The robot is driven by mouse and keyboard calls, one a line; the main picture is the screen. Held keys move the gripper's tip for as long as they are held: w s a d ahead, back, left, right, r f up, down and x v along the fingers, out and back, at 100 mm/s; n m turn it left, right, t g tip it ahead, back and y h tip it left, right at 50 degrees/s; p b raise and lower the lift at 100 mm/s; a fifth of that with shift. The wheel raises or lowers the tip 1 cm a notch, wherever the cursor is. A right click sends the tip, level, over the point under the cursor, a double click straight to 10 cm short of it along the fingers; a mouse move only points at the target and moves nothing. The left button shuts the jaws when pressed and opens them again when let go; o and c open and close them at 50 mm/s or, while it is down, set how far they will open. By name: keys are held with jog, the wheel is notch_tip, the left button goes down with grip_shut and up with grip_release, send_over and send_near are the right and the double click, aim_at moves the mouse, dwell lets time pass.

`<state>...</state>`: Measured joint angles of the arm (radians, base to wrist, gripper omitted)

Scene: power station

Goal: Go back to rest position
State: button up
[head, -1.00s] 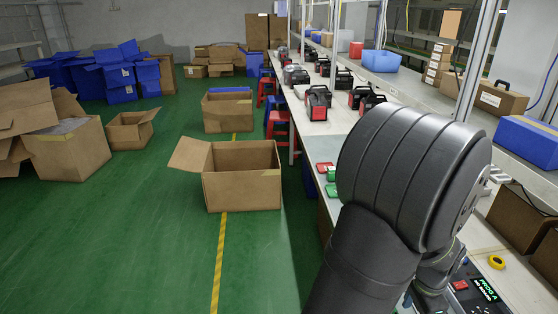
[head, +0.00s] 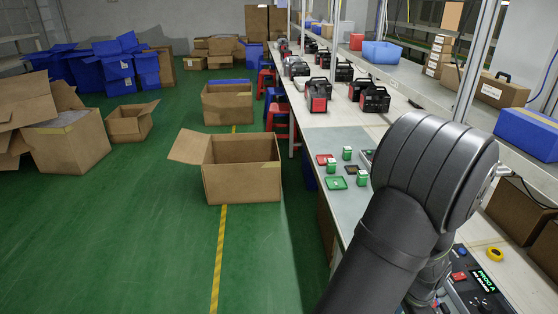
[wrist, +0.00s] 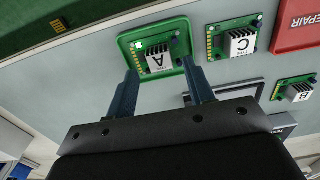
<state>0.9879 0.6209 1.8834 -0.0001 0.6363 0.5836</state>
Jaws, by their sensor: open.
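My gripper (wrist: 161,70) shows in the wrist view with two dark blue fingers apart and nothing between them. Its fingertips overlap the near edge of a green tray (wrist: 125,42) in the picture; I cannot tell the height between them. Circuit board A (wrist: 157,58), with a white label, lies in that tray. Board C (wrist: 236,41) and board B (wrist: 297,90) lie to the right on the grey bench top, near a red REPAIR tray (wrist: 296,32). In the head view my dark arm stands over the bench at the right and hides my gripper.
The long workbench (head: 325,140) carries red-and-black power units (head: 318,95) farther back. A control box with a lit display (head: 487,283) and a yellow tape roll (head: 495,254) are right of my arm. An open cardboard box (head: 242,184) stands on the green floor left of the bench.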

jog(key=s+d+r, duration=0.1)
jog(key=s+r, duration=0.7)
jog(key=s, duration=0.4)
jog(key=w+d, duration=0.6)
jog(key=w, duration=0.5)
jog(key=w+d, duration=0.6)
jog(key=w, duration=0.6)
jog(key=f, duration=0.5)
jog(key=shift+w+a+f, duration=0.15)
jog(key=shift+w+f, duration=0.1)
jog(key=shift+f, duration=0.75)
jog(key=shift+o, duration=0.2)
